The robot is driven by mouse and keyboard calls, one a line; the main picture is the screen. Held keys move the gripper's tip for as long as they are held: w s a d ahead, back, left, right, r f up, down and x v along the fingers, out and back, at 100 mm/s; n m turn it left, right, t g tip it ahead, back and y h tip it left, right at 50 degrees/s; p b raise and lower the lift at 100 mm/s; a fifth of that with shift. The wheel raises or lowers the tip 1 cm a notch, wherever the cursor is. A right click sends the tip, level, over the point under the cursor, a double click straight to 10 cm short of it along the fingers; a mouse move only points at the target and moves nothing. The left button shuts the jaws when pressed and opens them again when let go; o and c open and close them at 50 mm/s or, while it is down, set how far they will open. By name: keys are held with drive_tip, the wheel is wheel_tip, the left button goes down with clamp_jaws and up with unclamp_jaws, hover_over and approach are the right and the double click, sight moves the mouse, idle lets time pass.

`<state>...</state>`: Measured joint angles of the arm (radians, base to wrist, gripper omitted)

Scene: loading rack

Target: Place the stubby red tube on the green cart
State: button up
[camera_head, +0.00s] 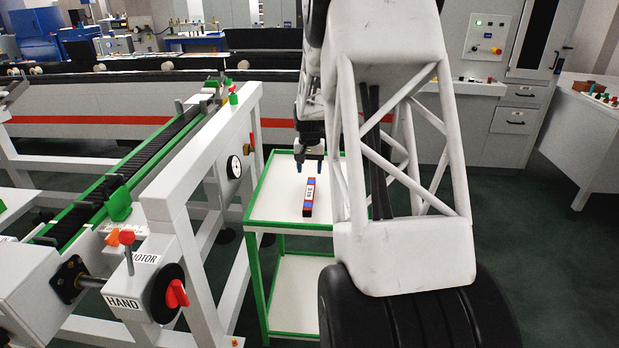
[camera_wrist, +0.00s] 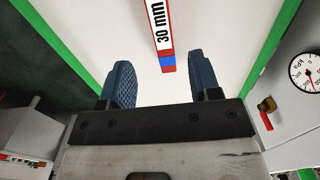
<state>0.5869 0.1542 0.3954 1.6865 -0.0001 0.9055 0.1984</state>
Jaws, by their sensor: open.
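The red tube (camera_head: 310,196) is a short bar with a white label and blue bands. It lies on the white top of the green-edged cart (camera_head: 271,204). In the wrist view its near end, with a blue band and a "30 mm" label (camera_wrist: 162,35), shows beyond my fingers, and its far end is out of frame. My gripper (camera_head: 309,167) points down above the cart top, near the tube's far end in the head view. In the wrist view the blue fingers of my gripper (camera_wrist: 159,80) are apart with nothing between them.
A white-framed conveyor (camera_head: 155,150) with a black belt stands left of the cart. A gauge (camera_head: 234,168) and a red-handled valve (camera_wrist: 266,108) are close beside the cart. The cart has a lower white shelf (camera_head: 300,290). The top around the tube is clear.

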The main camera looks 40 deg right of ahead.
drive_tip(key=shift+r, duration=0.7)
drive_tip(key=s+a+r+n, duration=0.1)
drive_tip(key=s+a+r, duration=0.3)
drive_tip(key=a, duration=0.5)
drive_tip(key=s+a+r+n+t, duration=0.15)
drive_tip(key=s+a+r, duration=0.3)
drive_tip(key=a, duration=0.45)
drive_tip(key=s+a+r+n, duration=0.2)
drive_tip(key=s+a+r, duration=0.25)
drive_tip(key=a, duration=0.35)
drive_tip(key=s+a+n, duration=0.2)
drive_tip(key=s+a, duration=0.6)
drive_tip(key=s, duration=0.3)
drive_tip(key=s+a+n+t, duration=0.1)
drive_tip(key=s+a+n, duration=0.1)
drive_tip(key=s+a, duration=0.7)
drive_tip(key=s, duration=0.3)
drive_tip(key=shift+s+a, duration=0.2)
